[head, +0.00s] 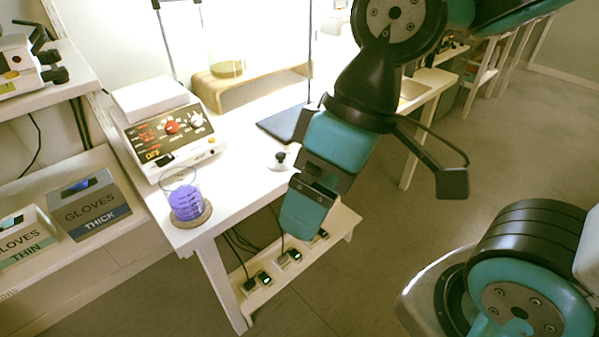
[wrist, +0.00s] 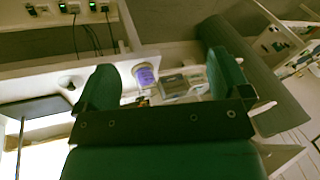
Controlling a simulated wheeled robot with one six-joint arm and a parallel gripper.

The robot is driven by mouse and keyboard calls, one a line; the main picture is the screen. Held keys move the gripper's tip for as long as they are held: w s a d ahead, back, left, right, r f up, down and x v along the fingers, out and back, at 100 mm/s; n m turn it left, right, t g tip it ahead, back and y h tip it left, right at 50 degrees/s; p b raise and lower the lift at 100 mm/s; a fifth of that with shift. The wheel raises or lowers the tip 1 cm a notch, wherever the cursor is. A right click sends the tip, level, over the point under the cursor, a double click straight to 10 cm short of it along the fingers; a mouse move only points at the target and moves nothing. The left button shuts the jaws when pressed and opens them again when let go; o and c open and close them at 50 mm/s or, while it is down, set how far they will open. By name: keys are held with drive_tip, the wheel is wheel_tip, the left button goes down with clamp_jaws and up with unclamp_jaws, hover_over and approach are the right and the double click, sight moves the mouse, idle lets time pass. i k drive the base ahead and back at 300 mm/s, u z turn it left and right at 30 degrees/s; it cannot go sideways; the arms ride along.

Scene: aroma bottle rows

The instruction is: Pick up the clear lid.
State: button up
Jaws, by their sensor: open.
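A small pale disc with a dark knob (head: 281,159), which looks like the clear lid, sits on the white table near its front right edge. It also shows in the wrist view as a pale round shape with a dark top (wrist: 70,82), left of the left finger. My gripper (head: 308,207) hangs beside the table's front edge, to the right of and nearer than the lid, apart from it. In the wrist view my gripper (wrist: 163,75) has its teal fingers wide apart with nothing held between them.
A beaker of purple liquid (head: 187,200) stands on a cork coaster at the table's front left corner. A hotplate device (head: 172,133) is behind it. A dark flat plate (head: 280,123) lies behind the lid. A wooden stand (head: 265,86) is at the back. Power sockets (head: 288,258) sit below.

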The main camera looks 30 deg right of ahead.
sight(280, 162)
drive_tip(key=z, duration=0.5)
drive_tip(key=i, duration=0.35)
drive_tip(key=u, duration=1.45)
